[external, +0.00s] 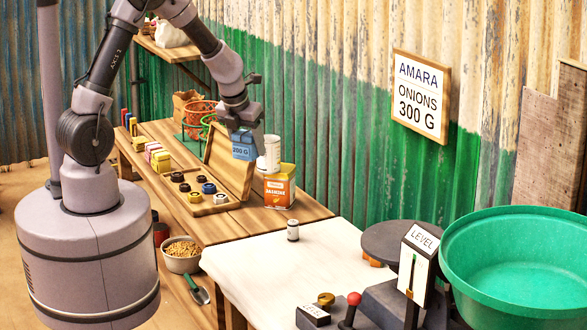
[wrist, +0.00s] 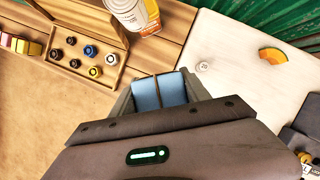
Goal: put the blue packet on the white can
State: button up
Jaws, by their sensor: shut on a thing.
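The blue packet (external: 243,152), marked 200 G, hangs below my gripper (external: 241,128), which is shut on it. In the wrist view the blue packet (wrist: 161,92) shows between the jaws. I cannot tell the exact gap in depth between packet and can. The packet is clear of the wooden bench below it.
An open wooden box (external: 210,208) with several weights lies on the bench left of the orange tin. A balance with a green basin (external: 515,290) is at the right. Wire baskets stand behind.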

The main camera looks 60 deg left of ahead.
jog(key=s+a+r+n+p, duration=0.2)
jog(key=a+r, duration=0.2)
jog(key=a, duration=0.3)
jog(key=b, duration=0.2)
send_over(269, 137)
jog(key=shift+f+y, duration=0.4)
jog(key=shift+f, duration=0.3)
notch_tip(269, 137, down, 4)
jog(key=shift+r+b, duration=0.2)
jog(key=shift+b, duration=0.85)
jog(key=shift+w+r, duration=0.1)
jog(key=o, duration=1.6)
jog(key=shift+c, duration=0.2)
